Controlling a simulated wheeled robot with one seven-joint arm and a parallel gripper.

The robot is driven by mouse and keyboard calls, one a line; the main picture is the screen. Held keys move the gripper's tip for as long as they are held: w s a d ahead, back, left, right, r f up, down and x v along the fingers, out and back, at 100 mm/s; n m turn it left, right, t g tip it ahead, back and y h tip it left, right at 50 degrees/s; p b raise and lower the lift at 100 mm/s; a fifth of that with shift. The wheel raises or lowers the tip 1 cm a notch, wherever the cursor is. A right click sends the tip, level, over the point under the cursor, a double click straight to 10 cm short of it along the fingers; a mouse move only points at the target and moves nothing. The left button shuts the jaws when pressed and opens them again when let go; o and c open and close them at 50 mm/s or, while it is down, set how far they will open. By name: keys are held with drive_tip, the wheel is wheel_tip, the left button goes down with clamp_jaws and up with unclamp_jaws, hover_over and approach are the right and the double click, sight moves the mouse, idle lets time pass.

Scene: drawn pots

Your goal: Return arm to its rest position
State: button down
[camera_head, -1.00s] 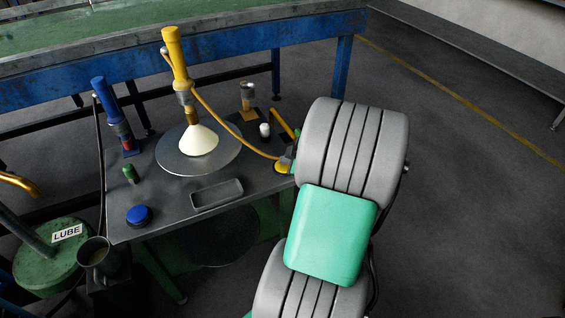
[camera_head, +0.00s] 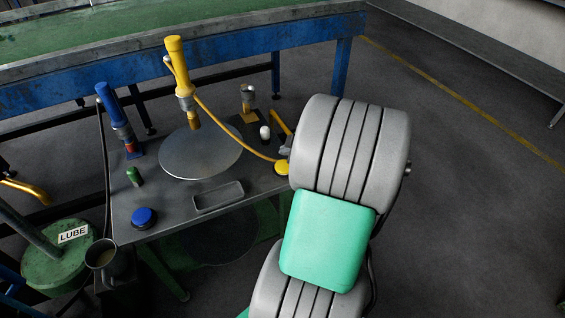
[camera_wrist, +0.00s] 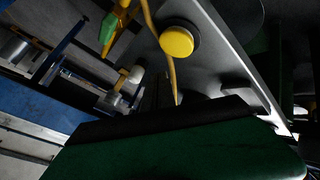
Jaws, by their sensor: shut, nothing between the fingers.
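My arm, with grey ribbed links and a green cover, fills the right middle of the head view and hides my gripper there. In the wrist view a dark green and black part, which looks like my own gripper body, covers the bottom. Thin dark fingers of my gripper (camera_wrist: 167,94) seem to show just above it, close together and with nothing between them; they are dim. The arm overlaps the right edge of the grey work table (camera_head: 165,222) in the head view.
A yellow-topped tool (camera_head: 180,80) stands over a round metal plate (camera_head: 200,160). A blue tool (camera_head: 113,112), blue button (camera_head: 144,218), shallow tray (camera_head: 218,196) and yellow button (camera_head: 282,168) are on the table; that yellow button shows in the wrist view (camera_wrist: 176,41). Floor at right is clear.

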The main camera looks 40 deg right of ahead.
idle(0.5)
drive_tip(key=w+a+r+g+y+p, duration=0.1)
drive_tip(key=w+a+r+g+p, duration=0.1)
drive_tip(key=a+r+p, duration=0.7)
drive_tip(key=s+a+r+m+g+p, duration=0.2)
drive_tip(key=s+a+r+m+p, duration=0.2)
drive_tip(key=a+r, duration=0.4)
drive_tip(key=s+a+r+m+g+p, duration=0.2)
drive_tip(key=s+a+r+m+p, duration=0.2)
drive_tip(key=a, duration=1)
drive_tip(key=s+r+p, duration=0.3)
drive_tip(key=r, duration=0.2)
drive_tip(key=shift+s+a+p, duration=0.15)
drive_tip(key=shift+s+p, duration=0.1)
drive_tip(key=shift+p, duration=0.1)
drive_tip(key=shift+r, duration=0.1)
